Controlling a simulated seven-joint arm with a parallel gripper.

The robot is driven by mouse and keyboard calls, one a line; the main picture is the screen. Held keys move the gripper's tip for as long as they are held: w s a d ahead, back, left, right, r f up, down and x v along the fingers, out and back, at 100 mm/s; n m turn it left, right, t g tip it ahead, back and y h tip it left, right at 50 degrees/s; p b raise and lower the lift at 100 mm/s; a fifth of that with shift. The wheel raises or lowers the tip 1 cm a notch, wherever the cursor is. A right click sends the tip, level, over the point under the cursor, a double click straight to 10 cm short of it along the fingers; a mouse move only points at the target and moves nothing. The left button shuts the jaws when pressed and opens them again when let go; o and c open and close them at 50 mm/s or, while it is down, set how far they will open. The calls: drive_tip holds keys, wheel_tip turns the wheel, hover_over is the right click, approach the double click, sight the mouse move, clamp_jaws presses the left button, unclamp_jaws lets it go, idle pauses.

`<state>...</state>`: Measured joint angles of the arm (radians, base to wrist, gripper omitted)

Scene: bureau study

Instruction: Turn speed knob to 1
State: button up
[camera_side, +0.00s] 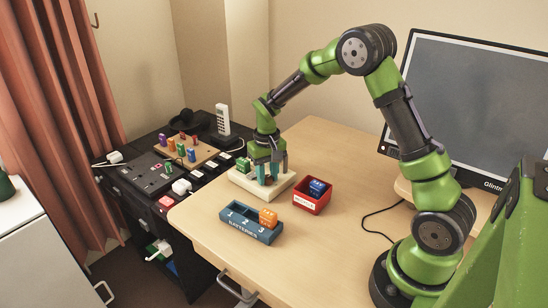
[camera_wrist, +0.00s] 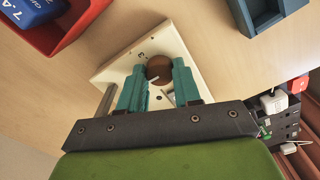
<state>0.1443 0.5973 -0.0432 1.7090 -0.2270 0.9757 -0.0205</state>
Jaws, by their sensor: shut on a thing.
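The speed knob (camera_wrist: 159,68) is a round brown knob on a cream-coloured panel. The panel (camera_side: 283,185) lies on the desk and also shows in the wrist view (camera_wrist: 112,70). My gripper (camera_side: 267,178) points down over the panel. In the wrist view, my gripper's teal fingers (camera_wrist: 160,67) stand on either side of the knob and are shut on it. A small dark digit, perhaps a 3, shows beside the knob. A short white mark shows near the knob between the fingers.
A red box (camera_side: 309,204) holding a blue battery (camera_side: 317,186) stands right of the panel. A blue battery rack (camera_side: 236,226) with an orange battery (camera_side: 268,217) stands in front. A green block (camera_side: 243,165) is by the panel's left end. A monitor (camera_side: 475,100) stands behind my arm.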

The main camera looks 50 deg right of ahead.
sight(267, 177)
drive_tip(key=o, duration=1.1)
drive_tip(key=shift+c, duration=0.2)
drive_tip(key=shift+r, duration=0.1)
wheel_tip(267, 177, up, 17)
